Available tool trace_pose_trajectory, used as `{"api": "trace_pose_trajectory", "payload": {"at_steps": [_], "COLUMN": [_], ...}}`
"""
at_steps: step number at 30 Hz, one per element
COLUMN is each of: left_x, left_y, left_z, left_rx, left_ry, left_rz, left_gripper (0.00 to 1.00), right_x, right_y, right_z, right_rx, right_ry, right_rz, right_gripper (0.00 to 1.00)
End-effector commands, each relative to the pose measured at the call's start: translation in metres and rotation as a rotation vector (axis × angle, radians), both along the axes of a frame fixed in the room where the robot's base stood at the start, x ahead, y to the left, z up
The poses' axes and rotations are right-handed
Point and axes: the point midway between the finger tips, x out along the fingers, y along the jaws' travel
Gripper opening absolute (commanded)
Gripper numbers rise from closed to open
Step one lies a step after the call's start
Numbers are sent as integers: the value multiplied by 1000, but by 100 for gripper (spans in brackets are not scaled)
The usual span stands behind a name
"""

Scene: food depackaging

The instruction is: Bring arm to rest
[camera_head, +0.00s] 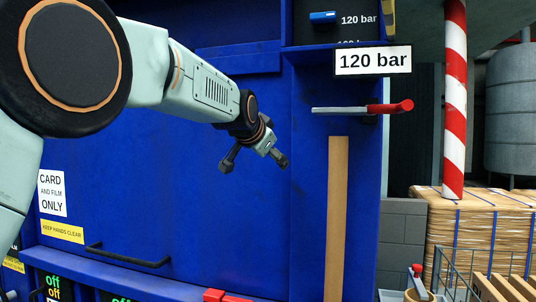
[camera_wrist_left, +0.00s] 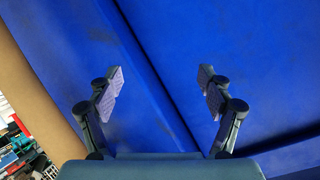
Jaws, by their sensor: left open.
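My left arm comes in from the left in the head view and reaches across the front of a large blue machine (camera_head: 180,200). My left gripper (camera_head: 255,163) is at its end, in front of the blue panel, with its fingers spread and nothing between them. In the left wrist view, the gripper (camera_wrist_left: 160,95) is open and empty, with blue panels (camera_wrist_left: 160,40) behind the fingers. A grey lever with a red handle (camera_head: 390,107) sticks out to the right of the gripper and higher, apart from it. My right gripper is not in view.
A "120 bar" sign (camera_head: 372,61) is above the lever. A brown vertical strip (camera_head: 337,220) runs below it. A black handle bar (camera_head: 127,257) is low on the machine. A red-and-white post (camera_head: 455,110) and wrapped pallet load (camera_head: 490,225) stand at right.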

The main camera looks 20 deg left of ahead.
Motion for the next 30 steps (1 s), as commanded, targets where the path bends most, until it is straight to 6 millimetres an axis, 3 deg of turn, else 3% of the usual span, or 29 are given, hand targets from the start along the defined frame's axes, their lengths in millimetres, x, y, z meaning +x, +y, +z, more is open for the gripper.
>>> {"api": "trace_pose_trajectory", "payload": {"at_steps": [7, 11, 30], "left_x": [0, -2, -32], "left_y": [0, -1, -6], "left_z": [2, 15, 118], "left_rx": [2, 8, 71], "left_ry": [-4, -21, -149], "left_rz": [-1, -5, -33], "left_gripper": [79, 79, 79], "right_x": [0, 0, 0], "right_y": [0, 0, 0], "right_z": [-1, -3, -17], "right_rx": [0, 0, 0], "right_ry": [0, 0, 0], "right_rz": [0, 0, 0], "right_gripper": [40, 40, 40]}}
